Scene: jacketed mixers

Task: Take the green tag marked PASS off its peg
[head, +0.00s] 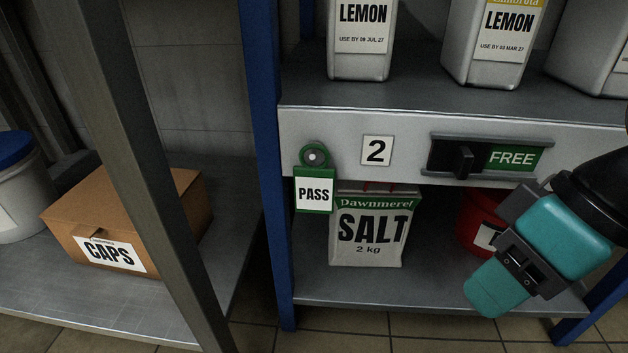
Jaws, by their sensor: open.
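The green tag (314,208) with a white label reading PASS hangs upright by its round green loop on a peg (315,155). The peg is on the pale front rail of the blue-posted shelf, left of a sign with the number 2. My gripper (511,252), teal and dark grey, is at the lower right, well to the right of the tag and apart from it. It is open, and I see nothing held in it. Its fingertips are hard to make out from this angle.
A SALT bag (368,240) stands on the lower shelf, close behind and right of the tag. A red container (478,222) is partly behind my gripper. A slider (462,160) marked FREE juts from the rail. A blue post (264,130) stands just left of the tag.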

